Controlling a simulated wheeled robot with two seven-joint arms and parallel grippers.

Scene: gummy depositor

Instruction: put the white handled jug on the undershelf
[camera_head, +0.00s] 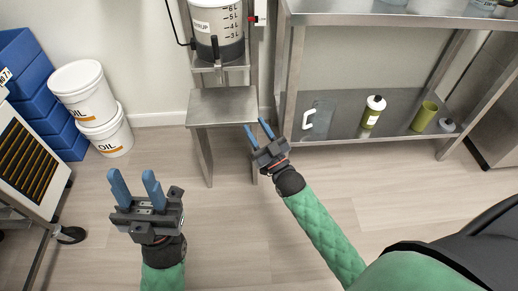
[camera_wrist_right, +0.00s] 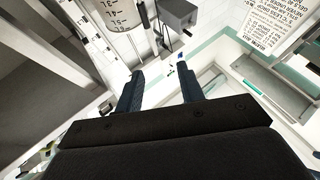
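A clear jug with a white handle (camera_head: 308,119) stands at the left end of the undershelf (camera_head: 345,126) of the steel table, its handle facing left. My right gripper (camera_head: 258,127) is open and empty, left of the jug and apart from it, in front of the small steel stand. Its open fingers also show in the right wrist view (camera_wrist_right: 159,85), with nothing between them. My left gripper (camera_head: 134,181) is open and empty over the floor at the left.
A white-capped bottle (camera_head: 373,112), a green cup (camera_head: 424,116) and a small grey item (camera_head: 446,125) share the undershelf. The syrup depositor (camera_head: 217,25) hangs above the steel stand (camera_head: 223,107). White oil buckets (camera_head: 107,134) and blue bins (camera_head: 22,60) stand left. The middle floor is clear.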

